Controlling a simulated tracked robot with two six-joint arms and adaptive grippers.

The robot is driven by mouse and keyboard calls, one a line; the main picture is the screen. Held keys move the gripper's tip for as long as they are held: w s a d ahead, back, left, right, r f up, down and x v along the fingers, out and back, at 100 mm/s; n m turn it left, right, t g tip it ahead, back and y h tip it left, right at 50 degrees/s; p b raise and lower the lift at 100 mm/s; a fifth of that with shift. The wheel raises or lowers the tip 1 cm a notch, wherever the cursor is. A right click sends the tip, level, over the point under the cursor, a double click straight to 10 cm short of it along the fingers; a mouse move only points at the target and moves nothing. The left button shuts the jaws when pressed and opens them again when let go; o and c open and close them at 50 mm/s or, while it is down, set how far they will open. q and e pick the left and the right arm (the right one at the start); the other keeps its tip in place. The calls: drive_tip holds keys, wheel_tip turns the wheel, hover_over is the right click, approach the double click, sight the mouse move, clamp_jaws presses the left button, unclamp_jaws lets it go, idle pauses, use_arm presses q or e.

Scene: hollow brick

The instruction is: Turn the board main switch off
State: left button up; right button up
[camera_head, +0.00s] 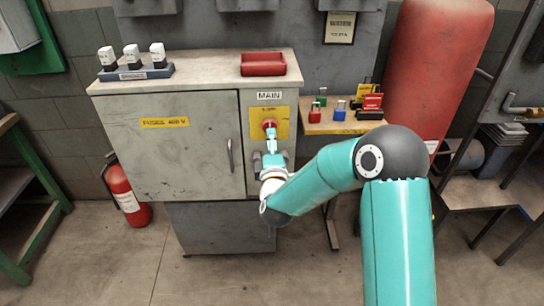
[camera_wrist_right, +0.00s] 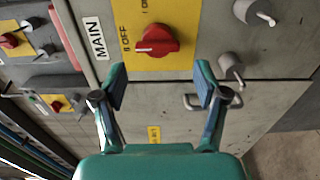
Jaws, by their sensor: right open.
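The main switch is a red rotary knob (camera_head: 269,125) on a yellow plate (camera_head: 283,128), below a white MAIN label (camera_head: 269,96) on the grey cabinet. In the right wrist view the knob (camera_wrist_right: 157,40) has a pale mark at its left end. OFF lettering (camera_wrist_right: 125,38) is on the plate to its left. I cannot tell its exact setting. My right gripper (camera_wrist_right: 161,78) is open and empty, its fingertips apart and short of the knob. In the head view this gripper (camera_head: 271,145) is just below the knob and partly covers the plate. My left gripper is out of view.
A red box (camera_head: 263,64) and three white-topped pieces on a stand (camera_head: 136,74) sit on the cabinet top. Several coloured padlocks (camera_head: 340,110) stand on a small wooden table to the right. A fire extinguisher (camera_head: 127,192) and a large red tank (camera_head: 435,65) flank the area.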

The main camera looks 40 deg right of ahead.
drive_tip(key=v, duration=0.5)
drive_tip(key=shift+w, duration=0.1)
idle(0.3)
